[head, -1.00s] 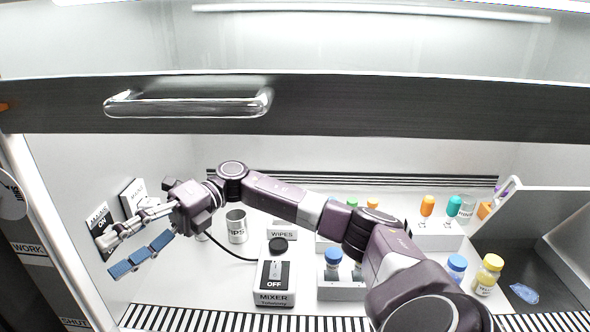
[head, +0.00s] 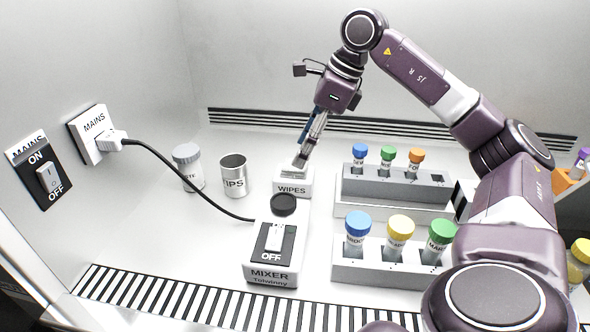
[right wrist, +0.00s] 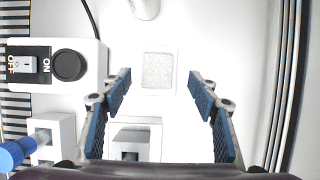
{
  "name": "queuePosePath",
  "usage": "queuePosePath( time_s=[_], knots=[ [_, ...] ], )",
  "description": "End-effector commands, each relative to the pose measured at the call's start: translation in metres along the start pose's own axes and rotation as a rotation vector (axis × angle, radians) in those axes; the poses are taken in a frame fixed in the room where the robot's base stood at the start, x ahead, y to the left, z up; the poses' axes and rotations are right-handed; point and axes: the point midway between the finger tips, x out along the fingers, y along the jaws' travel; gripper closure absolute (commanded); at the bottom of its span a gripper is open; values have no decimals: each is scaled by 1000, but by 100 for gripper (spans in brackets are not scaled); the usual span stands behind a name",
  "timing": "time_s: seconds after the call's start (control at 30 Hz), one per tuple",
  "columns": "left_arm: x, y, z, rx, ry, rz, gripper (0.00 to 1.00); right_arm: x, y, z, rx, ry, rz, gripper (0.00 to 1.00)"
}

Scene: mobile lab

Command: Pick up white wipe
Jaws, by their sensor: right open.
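The white wipe (right wrist: 158,70) shows in the right wrist view as a pale textured square in the top of a white box. In the head view that box, labelled WIPES (head: 292,190), stands behind the mixer. My right gripper (head: 304,155) points down just above the box and hides much of its top. In the right wrist view the right gripper (right wrist: 160,83) is open, its blue-padded fingers apart, with the wipe between and ahead of the tips. Nothing is held. My left gripper is not in view.
The mixer (head: 271,275) stands in front of the wipes box, its cable running to the left wall. A metal cup (head: 233,178) and a waste jar (head: 187,170) stand to the left. Racks with capped vials (head: 400,190) and bottles (head: 370,272) stand to the right.

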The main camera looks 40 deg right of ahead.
Motion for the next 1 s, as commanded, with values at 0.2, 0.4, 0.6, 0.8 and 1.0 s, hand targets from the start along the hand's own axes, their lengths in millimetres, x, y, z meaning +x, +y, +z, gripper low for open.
queuePosePath(
  time_s=[0.2,0.4,0.6,0.8,1.0],
  knots=[
    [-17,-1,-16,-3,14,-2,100,33,5,0,2,2,2,45],
    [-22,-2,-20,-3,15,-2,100,40,5,0,2,0,2,45],
    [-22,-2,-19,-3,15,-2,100,40,5,0,1,0,2,53],
    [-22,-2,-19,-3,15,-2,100,40,5,0,1,0,2,75],
    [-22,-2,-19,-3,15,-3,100,39,5,1,1,0,2,81]
  ],
)
